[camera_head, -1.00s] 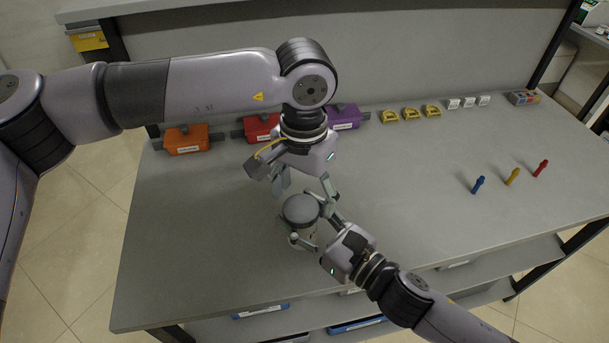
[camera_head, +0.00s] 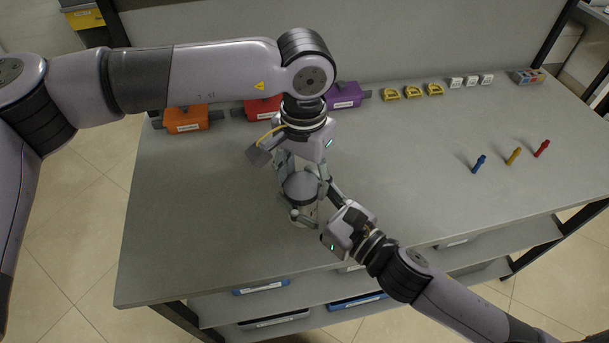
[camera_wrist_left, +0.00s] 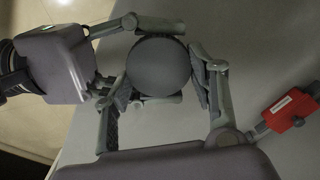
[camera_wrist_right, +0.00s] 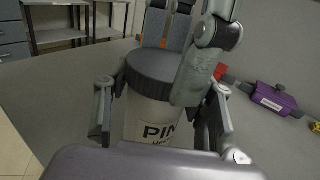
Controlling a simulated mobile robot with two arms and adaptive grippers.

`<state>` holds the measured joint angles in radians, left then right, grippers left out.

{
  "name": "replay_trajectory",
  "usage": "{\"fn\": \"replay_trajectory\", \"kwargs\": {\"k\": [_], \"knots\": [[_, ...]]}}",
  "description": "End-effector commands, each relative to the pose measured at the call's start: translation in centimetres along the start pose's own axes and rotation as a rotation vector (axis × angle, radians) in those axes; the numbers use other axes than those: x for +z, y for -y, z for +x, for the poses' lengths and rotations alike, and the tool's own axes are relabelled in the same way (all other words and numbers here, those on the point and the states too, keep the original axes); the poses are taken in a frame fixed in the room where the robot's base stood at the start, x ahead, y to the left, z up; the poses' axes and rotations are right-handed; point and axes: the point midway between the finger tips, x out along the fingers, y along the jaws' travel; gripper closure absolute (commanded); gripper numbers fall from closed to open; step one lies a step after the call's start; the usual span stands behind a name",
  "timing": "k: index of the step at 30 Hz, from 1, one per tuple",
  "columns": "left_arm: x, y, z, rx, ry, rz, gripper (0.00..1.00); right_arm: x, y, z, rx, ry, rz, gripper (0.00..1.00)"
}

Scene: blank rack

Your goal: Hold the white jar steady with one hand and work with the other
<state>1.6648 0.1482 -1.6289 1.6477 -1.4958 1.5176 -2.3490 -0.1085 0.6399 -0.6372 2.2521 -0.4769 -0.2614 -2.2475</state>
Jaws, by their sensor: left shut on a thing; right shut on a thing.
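The white jar (camera_wrist_right: 150,115) stands upright on the bench with a dark grey round lid (camera_head: 300,186). Its label reads "PIN" and is partly covered. My right gripper (camera_head: 311,205) is shut around the jar's body, one finger on each side, as the right wrist view (camera_wrist_right: 160,118) shows. My left gripper (camera_head: 302,174) comes down from above and is shut on the lid; its fingers sit on opposite sides of the lid in the left wrist view (camera_wrist_left: 158,85). The lid appears to sit on the jar. The jar's far side is hidden.
Orange (camera_head: 185,119), red (camera_head: 262,108) and purple (camera_head: 343,95) boxes line the back. Yellow pieces (camera_head: 411,91), small white blocks (camera_head: 471,81) and a multicoloured box (camera_head: 527,76) continue rightward. Blue (camera_head: 478,164), yellow (camera_head: 513,156) and red (camera_head: 541,149) pegs stand right.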

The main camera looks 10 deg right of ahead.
Motion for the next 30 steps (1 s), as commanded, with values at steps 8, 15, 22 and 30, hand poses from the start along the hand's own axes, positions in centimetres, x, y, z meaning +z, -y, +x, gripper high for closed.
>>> {"fn": "replay_trajectory", "kwargs": {"k": [8,15,22,30], "knots": [[0.08,-0.65,0.0,0.014,0.0,0.008,0.81,0.17,-0.07,0.06,0.002,0.005,0.0,1.0],[0.08,-0.63,0.0,0.013,0.0,0.008,0.33,0.16,-0.07,0.06,0.002,0.004,0.0,1.0],[0.05,-0.43,0.0,0.009,0.0,0.006,0.28,0.11,-0.05,0.04,0.001,0.003,0.0,1.0],[0.01,-0.29,-0.71,0.006,-0.001,0.004,0.28,0.1,-0.04,0.03,0.001,0.002,0.0,1.0]]}}
